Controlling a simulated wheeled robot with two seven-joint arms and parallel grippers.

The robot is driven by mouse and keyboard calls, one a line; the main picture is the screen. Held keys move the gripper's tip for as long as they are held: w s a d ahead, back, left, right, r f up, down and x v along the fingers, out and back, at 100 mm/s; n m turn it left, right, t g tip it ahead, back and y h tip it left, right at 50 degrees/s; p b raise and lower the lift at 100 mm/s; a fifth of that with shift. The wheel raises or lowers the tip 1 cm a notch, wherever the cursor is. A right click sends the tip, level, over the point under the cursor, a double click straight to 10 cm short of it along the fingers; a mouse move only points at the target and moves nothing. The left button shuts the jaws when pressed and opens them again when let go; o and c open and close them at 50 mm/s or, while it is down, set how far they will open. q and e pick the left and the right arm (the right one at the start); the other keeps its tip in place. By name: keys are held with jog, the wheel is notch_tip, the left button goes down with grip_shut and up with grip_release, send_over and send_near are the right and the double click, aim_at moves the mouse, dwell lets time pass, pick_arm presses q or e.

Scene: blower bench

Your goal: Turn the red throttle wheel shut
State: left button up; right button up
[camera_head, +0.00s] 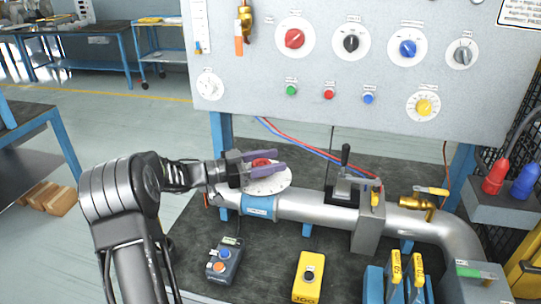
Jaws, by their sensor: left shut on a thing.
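The red throttle wheel (261,161) sits above a pale round dial plate (268,184) on top of the grey pipe (310,211), near its left end. My left gripper (264,162) reaches in from the left with its two purple fingers on either side of the red wheel, shut on it. The fingers and palm hide part of the wheel. The dial's markings are too small to read. My right gripper is not in view.
A grey panel (330,75) with coloured knobs stands behind the pipe. A black-handled lever (345,155) and a brass valve (418,202) stand to the right. A blue-grey button box (224,262) and a yellow box (309,278) sit in front on the dark bench.

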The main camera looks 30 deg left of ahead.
pick_arm(q)
jog(key=shift+r, duration=0.1)
jog(key=o, duration=1.4)
jog(key=shift+a, duration=0.1)
jog(key=b+v, duration=0.1)
jog(key=v, duration=0.4)
jog(key=shift+s+a+f, duration=0.15)
jog(key=shift+f, duration=0.05)
jog(key=shift+v, duration=1.15)
jog(key=shift+s+r, duration=0.1)
